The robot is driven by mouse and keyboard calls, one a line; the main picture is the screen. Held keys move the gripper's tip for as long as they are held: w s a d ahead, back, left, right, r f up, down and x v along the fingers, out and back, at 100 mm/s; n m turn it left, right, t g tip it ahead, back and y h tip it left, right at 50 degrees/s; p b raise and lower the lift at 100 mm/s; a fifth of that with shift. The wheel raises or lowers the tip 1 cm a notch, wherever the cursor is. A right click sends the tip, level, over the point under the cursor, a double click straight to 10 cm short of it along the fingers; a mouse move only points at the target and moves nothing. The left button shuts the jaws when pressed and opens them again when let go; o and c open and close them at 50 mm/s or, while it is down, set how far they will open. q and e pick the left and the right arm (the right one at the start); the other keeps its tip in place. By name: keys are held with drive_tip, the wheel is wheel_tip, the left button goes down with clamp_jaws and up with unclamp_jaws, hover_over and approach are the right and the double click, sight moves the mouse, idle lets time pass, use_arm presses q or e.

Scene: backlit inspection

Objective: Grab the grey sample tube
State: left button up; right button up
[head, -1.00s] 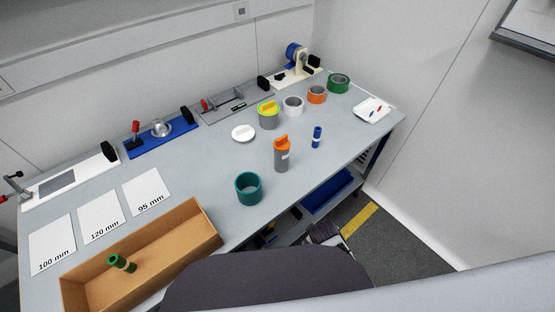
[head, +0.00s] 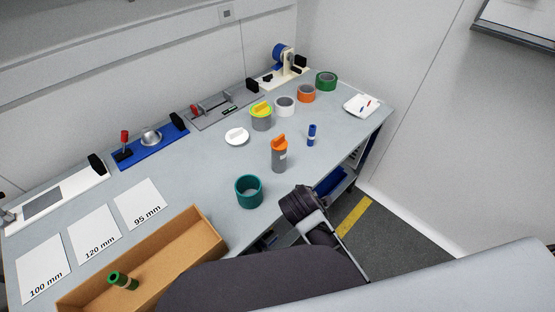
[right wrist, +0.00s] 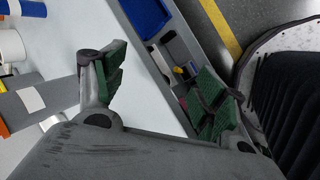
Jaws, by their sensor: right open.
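A grey sample tube with an orange cap and a small white label (head: 279,158) stands upright near the front edge of the table. In the right wrist view a grey tube with a white label (right wrist: 28,101) shows at the left, outside my fingers. A wider grey container with a yellow cap (head: 261,122) stands behind it. My right gripper (right wrist: 165,85) is open and empty, with green finger pads; the table edge and lower shelf show between the fingers. In the head view my right arm is at the table's front edge, its fingers not clear. My left gripper is not in view.
A white lid (head: 236,136) lies behind. A cardboard box (head: 205,236) with a green tube is at the front left. Tape rolls stand at the back.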

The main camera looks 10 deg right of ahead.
sight(276, 154)
drive_tip(key=w+a+r+n, duration=0.1)
drive_tip(key=n, duration=0.1)
drive_tip(key=w+a+r+n+t+h, duration=0.1)
drive_tip(key=w+a+r+n, duration=0.1)
drive_tip(key=n, duration=0.1)
drive_tip(key=w+a+r+n+t+h, duration=0.1)
drive_tip(key=w+a+r+n, duration=0.1)
drive_tip(key=shift+a+n, duration=0.1)
drive_tip(key=shift+n, duration=0.3)
drive_tip(key=w+a+r+n+t+h, duration=0.2)
drive_tip(key=w+a+r+n+t, duration=0.1)
drive_tip(key=n, duration=0.5)
drive_tip(key=shift+w+a+r+t, duration=0.35)
drive_tip(key=shift+a+r+t, duration=0.35)
drive_tip(key=shift+a+r, duration=0.95)
drive_tip(key=shift+w+d+r, duration=0.1)
drive_tip(key=shift+d+r, duration=0.05)
drive_tip(key=shift+d, duration=0.15)
drive_tip(key=shift+x, duration=4.2)
drive_tip(key=shift+d, duration=0.15)
drive_tip(key=shift+s+d+x, duration=0.15)
drive_tip(key=shift+d+x, duration=0.05)
drive_tip(key=shift+x, duration=1.05)
drive_tip(key=shift+s+d+x, duration=0.1)
drive_tip(key=shift+d+x, duration=0.05)
drive_tip(key=shift+x, duration=1.1)
